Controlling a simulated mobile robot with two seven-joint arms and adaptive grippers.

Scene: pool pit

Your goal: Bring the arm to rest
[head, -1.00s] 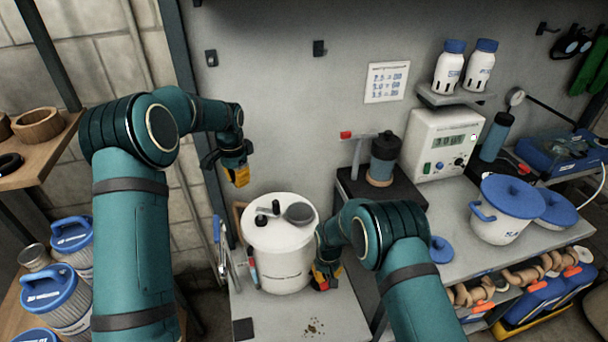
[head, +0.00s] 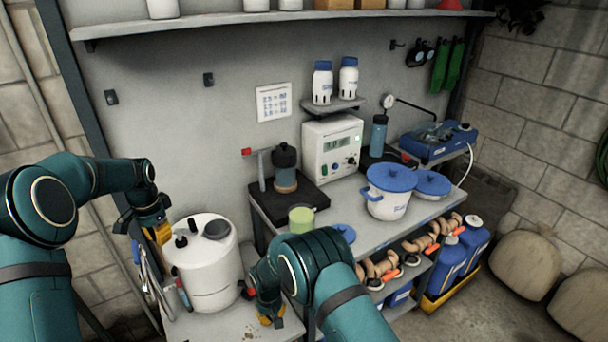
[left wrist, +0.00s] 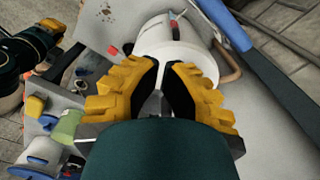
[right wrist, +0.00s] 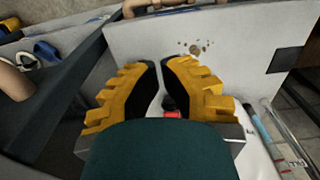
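My left gripper (head: 160,234) hangs beside the upper left of a white drum (head: 205,277), fingers down. In the left wrist view its yellow fingers (left wrist: 160,65) come together at the tips with nothing between them, and the drum (left wrist: 190,60) lies beyond. My right gripper (head: 269,317) is low over the front right of the bench, to the right of the drum. In the right wrist view its fingers (right wrist: 160,63) also meet nearly tip to tip and hold nothing. Whether either gripper touches the drum is not clear.
Dark crumbs (head: 250,334) lie on the bench near my right gripper. To the right stand a green cup (head: 301,219), a white meter box (head: 332,148) and a blue-lidded pot (head: 388,196). A long shelf (head: 250,19) crosses the wall above.

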